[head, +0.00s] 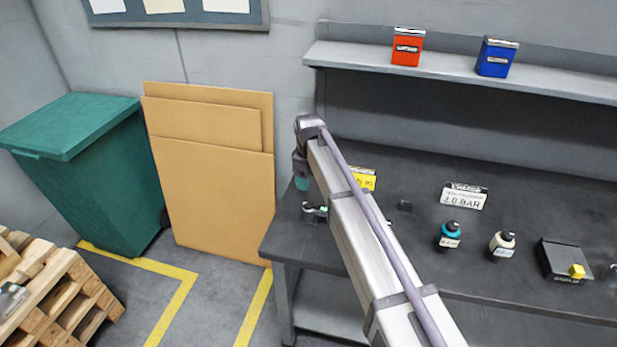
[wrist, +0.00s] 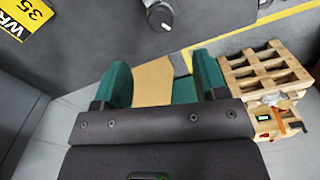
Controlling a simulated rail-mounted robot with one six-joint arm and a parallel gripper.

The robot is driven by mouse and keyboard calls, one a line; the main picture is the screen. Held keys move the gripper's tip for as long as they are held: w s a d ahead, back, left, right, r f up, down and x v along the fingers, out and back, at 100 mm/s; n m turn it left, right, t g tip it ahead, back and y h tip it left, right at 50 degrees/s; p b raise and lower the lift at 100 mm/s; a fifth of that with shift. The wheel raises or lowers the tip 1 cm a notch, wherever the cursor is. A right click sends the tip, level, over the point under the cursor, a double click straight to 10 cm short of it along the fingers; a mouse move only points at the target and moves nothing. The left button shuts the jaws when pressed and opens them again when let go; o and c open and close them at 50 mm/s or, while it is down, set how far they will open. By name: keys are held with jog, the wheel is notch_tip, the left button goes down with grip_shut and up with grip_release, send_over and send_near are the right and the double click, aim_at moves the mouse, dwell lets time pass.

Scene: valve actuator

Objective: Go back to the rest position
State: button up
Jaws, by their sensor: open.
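My gripper (head: 302,184) hangs at the far end of my arm, near the left end of the dark workbench (head: 400,235). Its lower part is partly unclear in the head view. In the wrist view my gripper (wrist: 161,82) shows two teal fingers spread apart. Nothing is held between them; the tan cardboard (wrist: 153,82) shows through the gap. A small grey and dark object (head: 314,210) is just below my gripper at the bench's left edge, and I cannot tell whether they touch.
My arm partly hides a yellow sign (head: 364,179). A shelf (head: 450,75) is above; a green bin (head: 85,180) and wooden pallets (head: 60,295) are left.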

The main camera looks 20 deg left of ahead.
jog(key=shift+r, duration=0.3)
jog(key=s+d+m+b, duration=0.1)
jog(key=s+d+m, duration=0.4)
jog(key=d, duration=0.9)
jog(key=s+d+f+m+b, duration=0.1)
jog(key=s+d+m, duration=0.4)
jog(key=s+d, duration=0.5)
jog(key=s+d+f+m, duration=0.1)
jog(key=s+d+m, duration=0.4)
jog(key=d, duration=1.3)
jog(key=s, duration=0.3)
jog(key=shift+s+f+m+b, duration=0.25)
jog(key=shift+s+m+b, duration=0.05)
jog(key=shift+m+b, duration=0.1)
